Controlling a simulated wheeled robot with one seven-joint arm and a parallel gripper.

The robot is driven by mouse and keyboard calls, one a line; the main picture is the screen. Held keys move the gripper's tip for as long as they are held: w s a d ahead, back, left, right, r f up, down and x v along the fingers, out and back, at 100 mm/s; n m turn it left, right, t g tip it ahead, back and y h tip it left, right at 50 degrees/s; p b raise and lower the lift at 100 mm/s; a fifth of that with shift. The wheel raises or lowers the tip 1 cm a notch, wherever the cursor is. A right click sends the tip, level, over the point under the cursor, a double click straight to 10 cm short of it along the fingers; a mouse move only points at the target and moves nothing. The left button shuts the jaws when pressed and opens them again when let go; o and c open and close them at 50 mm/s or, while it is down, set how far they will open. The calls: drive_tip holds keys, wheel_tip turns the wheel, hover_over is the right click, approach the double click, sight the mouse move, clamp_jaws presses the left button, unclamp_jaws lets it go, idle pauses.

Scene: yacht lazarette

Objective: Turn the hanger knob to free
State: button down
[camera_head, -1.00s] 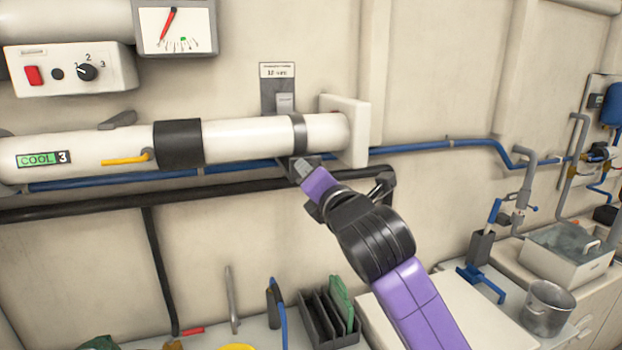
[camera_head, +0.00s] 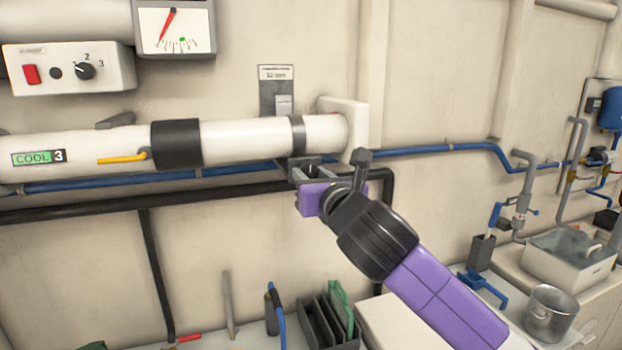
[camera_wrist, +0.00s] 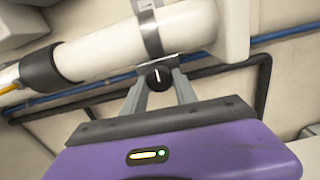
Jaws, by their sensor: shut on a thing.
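The hanger knob (camera_wrist: 159,77) is small and black with a white line. In the wrist view the line points nearly straight up, toward the white pipe. The knob sits just below the hanger band (camera_wrist: 149,28), which wraps around the white pipe (camera_wrist: 110,50); the band also shows in the head view (camera_head: 298,135). My gripper (camera_wrist: 160,80) has its two grey fingers on either side of the knob and is shut on it. In the head view my gripper (camera_head: 304,172) is under the band, and its fingers hide the knob. Any free marking is not readable.
A grey label plate (camera_head: 276,90) is on the wall above the band. A blue pipe (camera_head: 430,149) and a black pipe (camera_head: 220,194) run close behind and below my gripper. A white flange block (camera_head: 357,125) stands to the right. A rack (camera_head: 325,325) stands below.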

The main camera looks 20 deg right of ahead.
drive_tip(key=shift+f+n, duration=0.2)
drive_tip(key=shift+n, duration=0.2)
drive_tip(key=c, duration=1)
unclamp_jaws()
drive_tip(key=shift+r, duration=0.15)
drive_tip(key=s+b, duration=0.2)
drive_tip(key=s, duration=0.5)
drive_tip(key=shift+s, duration=0.4)
